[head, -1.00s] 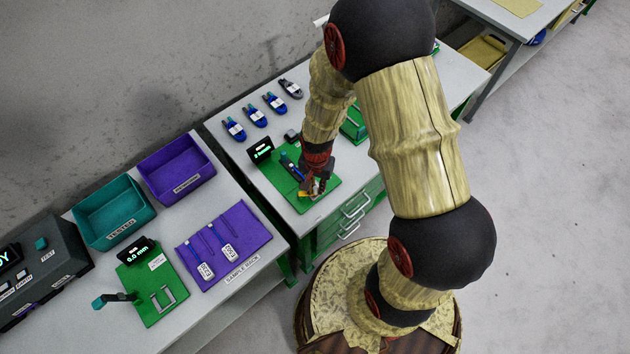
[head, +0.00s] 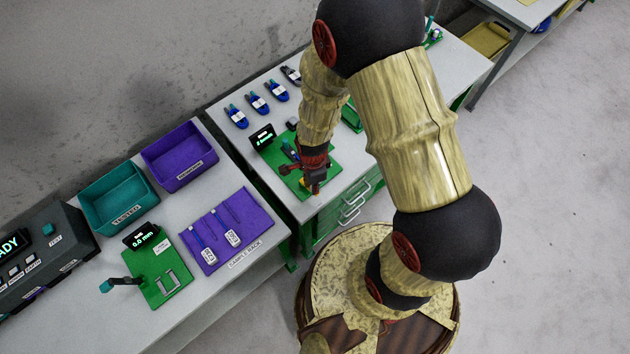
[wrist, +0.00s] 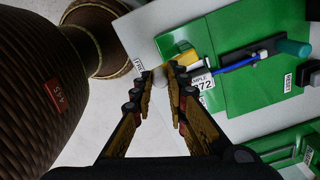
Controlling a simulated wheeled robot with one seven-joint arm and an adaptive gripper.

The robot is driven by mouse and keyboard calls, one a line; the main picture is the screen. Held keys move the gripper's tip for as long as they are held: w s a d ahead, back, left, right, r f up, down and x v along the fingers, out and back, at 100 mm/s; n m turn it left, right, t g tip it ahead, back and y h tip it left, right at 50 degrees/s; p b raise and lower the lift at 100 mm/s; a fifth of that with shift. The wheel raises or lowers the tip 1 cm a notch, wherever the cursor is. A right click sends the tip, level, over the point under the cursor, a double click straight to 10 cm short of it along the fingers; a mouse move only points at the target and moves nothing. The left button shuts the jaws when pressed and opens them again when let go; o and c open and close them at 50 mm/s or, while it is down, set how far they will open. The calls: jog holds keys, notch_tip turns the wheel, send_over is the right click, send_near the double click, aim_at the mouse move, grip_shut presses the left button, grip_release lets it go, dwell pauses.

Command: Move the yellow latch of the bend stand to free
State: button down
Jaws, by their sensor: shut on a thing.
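The green bend stand (head: 280,155) is on the middle bench, with a small lit display (head: 263,137) at its back. My gripper (head: 312,189) is at its front edge. In the wrist view the stand (wrist: 230,35) fills the upper right. The yellow latch (wrist: 186,58) shows just beyond my fingertips (wrist: 163,73). My fingers are shut on the latch's near end, which they partly hide. A white sample tag (wrist: 202,83) and a blue cable (wrist: 238,63) lie beside the latch. I cannot read the latch's position clearly.
On the left bench are a purple bin (head: 180,160), a teal bin (head: 117,210), the purple sample rack (head: 245,205) and another green stand (head: 150,265). Open floor lies to the right.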

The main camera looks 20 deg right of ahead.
jog(key=shift+a+m, duration=0.25)
jog(key=shift+m, duration=0.25)
jog(key=c, duration=1.7)
grip_release()
jog(key=shift+c, duration=0.2)
notch_tip(320, 180, up, 12)
